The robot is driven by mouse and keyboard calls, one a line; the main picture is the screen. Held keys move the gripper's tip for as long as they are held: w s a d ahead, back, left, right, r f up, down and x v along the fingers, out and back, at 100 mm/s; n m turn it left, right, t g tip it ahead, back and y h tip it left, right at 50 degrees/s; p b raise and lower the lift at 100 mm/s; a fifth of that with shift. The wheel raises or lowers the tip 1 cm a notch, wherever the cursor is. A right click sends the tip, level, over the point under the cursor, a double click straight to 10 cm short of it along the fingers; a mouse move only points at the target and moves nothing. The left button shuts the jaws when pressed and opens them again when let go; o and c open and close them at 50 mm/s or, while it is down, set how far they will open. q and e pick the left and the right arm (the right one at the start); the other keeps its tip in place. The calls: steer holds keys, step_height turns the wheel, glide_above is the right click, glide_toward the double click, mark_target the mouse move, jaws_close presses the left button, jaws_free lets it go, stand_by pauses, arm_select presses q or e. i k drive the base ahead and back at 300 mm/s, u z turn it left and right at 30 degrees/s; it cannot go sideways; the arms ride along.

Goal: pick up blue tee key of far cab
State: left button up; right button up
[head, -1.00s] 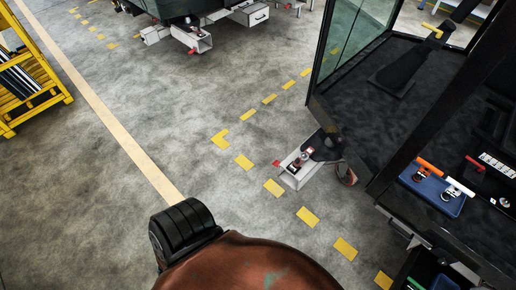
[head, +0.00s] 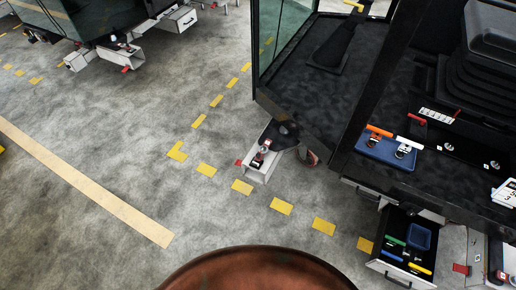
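The open cab (head: 330,60) with dark floor stands at the right. Below it is an open drawer (head: 368,265) holding a green-handled tool (head: 396,241), a small blue-handled tool (head: 392,256), a yellow-handled tool (head: 420,268) and a blue bin (head: 420,236). I cannot tell whether the blue-handled tool is a tee key. Another dark green cab body (head: 92,18) stands farther off at the upper left; no blue tee key can be made out there. Neither of my grippers is in view.
A blue tray (head: 388,152) with orange- and white-handled tools lies on the cab's floor edge. Grey floor (head: 130,130) between the cabs is clear, with yellow dashes and a cream line.

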mark_target(385, 259)
steer(key=z, duration=2.1)
steer(key=k, duration=0.5)
steer(key=z, duration=0.15)
steer(key=i, duration=0.65)
steer(key=u, duration=0.05)
